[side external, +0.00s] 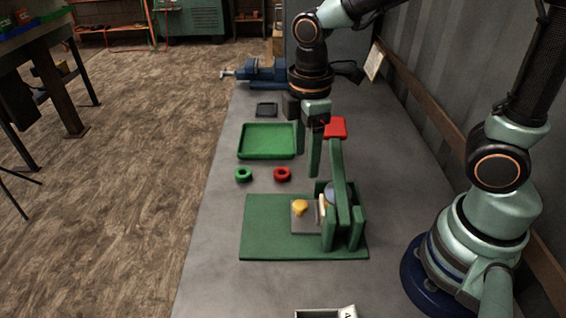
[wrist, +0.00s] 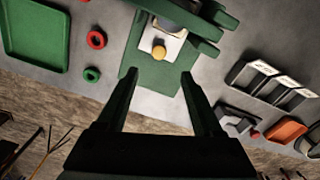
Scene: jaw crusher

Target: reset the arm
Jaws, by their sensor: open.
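My gripper (side external: 307,158) hangs over the bench, fingers apart and empty, above and behind the jaw crusher. In the wrist view its two fingers (wrist: 160,76) are spread with nothing between them. The jaw crusher stands on a green base plate (side external: 270,225) and has an upright green lever (side external: 339,170) with a red top (side external: 335,127). The lever top is close to my gripper in the picture; I cannot tell whether they touch. A yellow lump (side external: 299,207) sits on the grey plate beside the jaws; it also shows in the wrist view (wrist: 158,52).
A green tray (side external: 243,142), a green ring (side external: 243,174) and a red ring (side external: 282,173) lie on the bench left of my gripper. A blue vise (side external: 255,72) and a small dark tray (side external: 266,110) are behind. Labelled bins (wrist: 250,75) stand right in the wrist view.

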